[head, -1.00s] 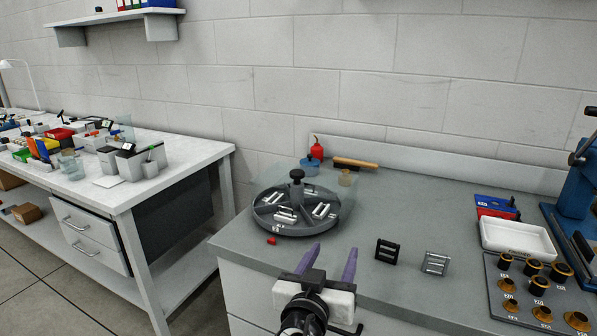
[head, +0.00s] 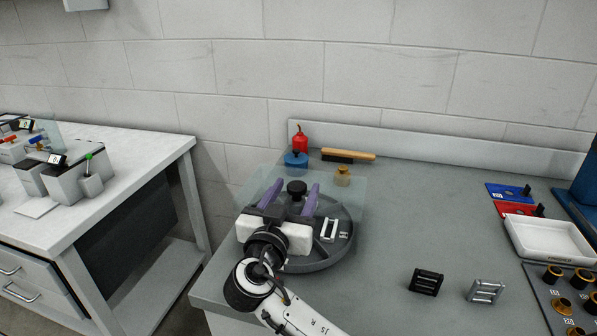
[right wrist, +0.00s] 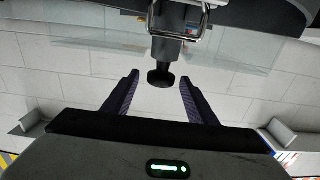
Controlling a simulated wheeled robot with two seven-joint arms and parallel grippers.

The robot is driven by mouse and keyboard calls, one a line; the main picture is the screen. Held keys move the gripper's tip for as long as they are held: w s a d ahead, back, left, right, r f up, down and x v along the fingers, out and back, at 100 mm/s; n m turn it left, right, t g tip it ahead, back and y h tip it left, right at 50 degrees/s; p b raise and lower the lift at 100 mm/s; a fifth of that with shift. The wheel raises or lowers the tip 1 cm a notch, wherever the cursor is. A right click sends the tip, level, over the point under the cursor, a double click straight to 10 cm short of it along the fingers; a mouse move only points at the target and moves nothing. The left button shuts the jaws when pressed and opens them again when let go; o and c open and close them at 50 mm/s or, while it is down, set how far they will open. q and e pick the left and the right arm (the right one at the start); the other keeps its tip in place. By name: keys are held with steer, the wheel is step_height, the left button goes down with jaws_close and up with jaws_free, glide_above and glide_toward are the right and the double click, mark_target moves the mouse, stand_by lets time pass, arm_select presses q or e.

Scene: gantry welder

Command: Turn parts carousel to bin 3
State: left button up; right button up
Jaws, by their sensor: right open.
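The parts carousel (head: 340,249) is a round grey tray with compartments on the grey bench, partly hidden behind my right gripper. Silver metal parts (head: 328,230) lie in a compartment at its right. A black knob (head: 296,188) stands up at its centre. My right gripper (head: 293,190) is open over the carousel, with its purple fingers on either side of the knob in the head view. In the right wrist view the knob (right wrist: 160,77) shows between the open fingertips (right wrist: 158,82); I cannot tell whether they touch it. My left gripper is not in view.
A clear panel (head: 348,195) stands by the carousel. Behind are a red-and-blue bottle (head: 298,146), a brush (head: 348,155) and a small brass-coloured jar (head: 343,176). A black rack (head: 426,281), a silver rack (head: 486,291) and a white tray (head: 549,240) lie to the right.

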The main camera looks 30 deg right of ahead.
mark_target(299, 181)
steer(key=p+x, duration=0.1)
steer(key=x, duration=0.4)
steer(key=shift+w+d, duration=0.3)
steer(key=shift+w, duration=0.1)
steer(key=shift+f, duration=0.1)
jaws_close()
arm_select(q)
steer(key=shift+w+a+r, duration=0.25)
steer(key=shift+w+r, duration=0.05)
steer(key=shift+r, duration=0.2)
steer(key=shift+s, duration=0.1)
